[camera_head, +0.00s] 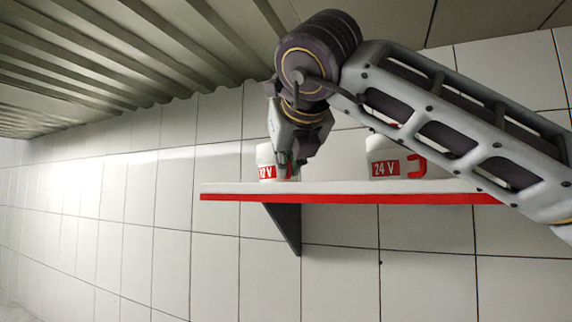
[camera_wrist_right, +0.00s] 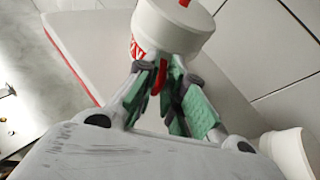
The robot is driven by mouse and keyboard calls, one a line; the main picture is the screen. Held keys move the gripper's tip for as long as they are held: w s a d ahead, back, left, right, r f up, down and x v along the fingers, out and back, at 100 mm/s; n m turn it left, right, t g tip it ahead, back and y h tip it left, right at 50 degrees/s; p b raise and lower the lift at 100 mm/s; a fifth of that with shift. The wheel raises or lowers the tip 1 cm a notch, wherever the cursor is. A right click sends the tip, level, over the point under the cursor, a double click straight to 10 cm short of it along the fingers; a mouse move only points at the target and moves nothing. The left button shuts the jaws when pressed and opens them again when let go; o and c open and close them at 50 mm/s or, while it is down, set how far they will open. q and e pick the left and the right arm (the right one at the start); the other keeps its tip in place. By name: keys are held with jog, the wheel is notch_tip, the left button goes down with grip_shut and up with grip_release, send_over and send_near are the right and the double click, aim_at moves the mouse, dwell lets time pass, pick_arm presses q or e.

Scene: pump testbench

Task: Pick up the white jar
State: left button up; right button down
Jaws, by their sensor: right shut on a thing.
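A white jar (camera_head: 265,154) with a red label ending in "2 V" is at the left part of the wall shelf (camera_head: 340,187) in the head view. The same jar (camera_wrist_right: 172,27) shows at the top of the right wrist view, with a red handle (camera_wrist_right: 161,74) on its side. My right gripper (camera_head: 286,168) is at the jar's right side, and its green-padded fingers (camera_wrist_right: 166,82) are shut on the handle. The fingers hide part of the jar and label. The jar's base looks at shelf level; I cannot tell whether it touches. My left gripper is not in view.
A second white jar (camera_head: 382,155), labelled "24 V" with a red handle, stands farther right on the shelf, partly behind my right arm. The shelf has a red front edge and a dark bracket (camera_head: 287,226). A tiled wall is behind it. Corrugated panelling (camera_head: 130,50) is above left.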

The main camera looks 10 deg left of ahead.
jog(key=shift+s+f, duration=0.1)
jog(key=shift+a+b, duration=0.1)
jog(key=shift+b, duration=0.25)
jog(key=shift+r, duration=5.8)
jog(key=s+a+b, duration=0.1)
jog(key=s, duration=0.8)
jog(key=s+a+b, duration=0.2)
jog(key=s, duration=0.8)
jog(key=shift+s+a+b, duration=0.2)
jog(key=shift+a+b, duration=0.1)
jog(key=shift+w+d+f+y, duration=0.1)
jog(key=shift+w+f+y, duration=0.05)
jog(key=shift+y, duration=0.15)
